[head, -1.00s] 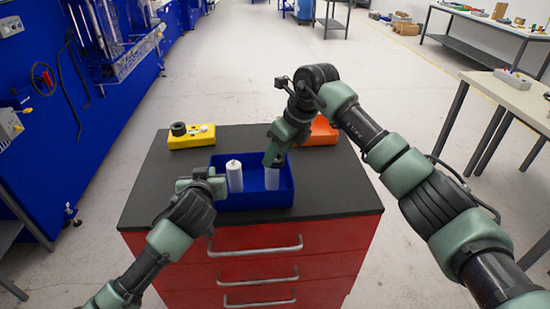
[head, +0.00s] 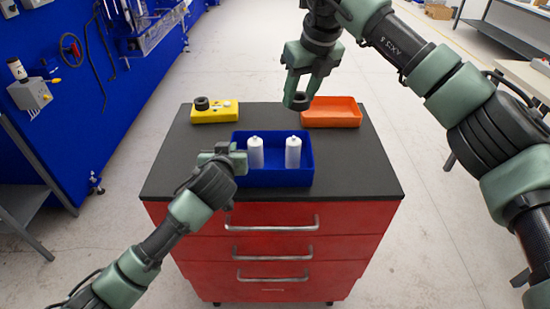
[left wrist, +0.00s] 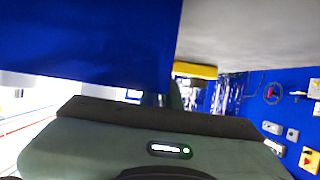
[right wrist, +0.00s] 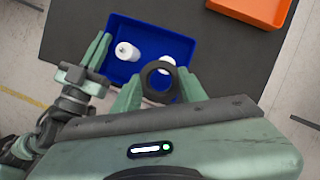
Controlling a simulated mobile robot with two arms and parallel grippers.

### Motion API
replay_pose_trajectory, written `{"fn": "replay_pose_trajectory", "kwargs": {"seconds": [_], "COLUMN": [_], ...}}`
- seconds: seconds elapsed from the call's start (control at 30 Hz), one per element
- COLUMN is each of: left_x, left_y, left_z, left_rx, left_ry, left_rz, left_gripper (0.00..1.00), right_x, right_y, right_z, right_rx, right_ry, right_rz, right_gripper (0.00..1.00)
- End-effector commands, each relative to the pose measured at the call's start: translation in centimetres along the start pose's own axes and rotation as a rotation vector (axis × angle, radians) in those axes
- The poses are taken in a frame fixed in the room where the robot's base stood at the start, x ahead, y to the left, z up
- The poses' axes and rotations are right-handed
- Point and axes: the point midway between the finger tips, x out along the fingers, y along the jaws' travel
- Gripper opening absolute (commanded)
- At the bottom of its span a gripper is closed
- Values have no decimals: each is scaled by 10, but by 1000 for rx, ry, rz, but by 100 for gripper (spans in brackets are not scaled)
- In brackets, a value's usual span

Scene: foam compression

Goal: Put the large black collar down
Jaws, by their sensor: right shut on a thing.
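My right gripper (head: 297,92) is shut on a black collar (head: 300,102), holding it above the cabinet top, behind the blue tray. In the right wrist view the collar (right wrist: 146,80) is a thick ring between the fingertips. Two white bottles stand upright in the tray, a left one (head: 256,153) and a right one (head: 293,153); neither has a collar around it. Another dark ring (head: 201,103) sits on the yellow block.
The blue tray (head: 272,178) stands on the black top (head: 365,180) of a red drawer cabinet. The yellow block (head: 216,116) is at the back left, an orange tray (head: 332,118) at the back right. The top's right side is clear.

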Motion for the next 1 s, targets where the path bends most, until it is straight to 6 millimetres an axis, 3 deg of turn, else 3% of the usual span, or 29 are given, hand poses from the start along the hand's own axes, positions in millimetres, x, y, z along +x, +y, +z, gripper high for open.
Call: {"fn": "replay_pose_trajectory", "kwargs": {"seconds": [0.13,0.4,0.63,0.8,1.0], "left_x": [0,0,0,0,0], "left_y": [0,0,0,0,0], "left_z": [0,0,0,0,0], "left_rx": [0,0,0,0,0], "left_ry": [-1,0,0,-1,-1], "left_rz": [-1,-1,0,0,0], "left_gripper": [0,0,0,0,0], "right_x": [2,47,64,88,91], "right_y": [2,2,2,1,1], "right_z": [-7,-23,-29,-36,-37], "right_rx": [76,91,90,90,89], "right_ry": [13,15,15,16,12], "right_rz": [-42,-46,-46,-46,-46], "right_gripper": [0,0,0,0,0]}}
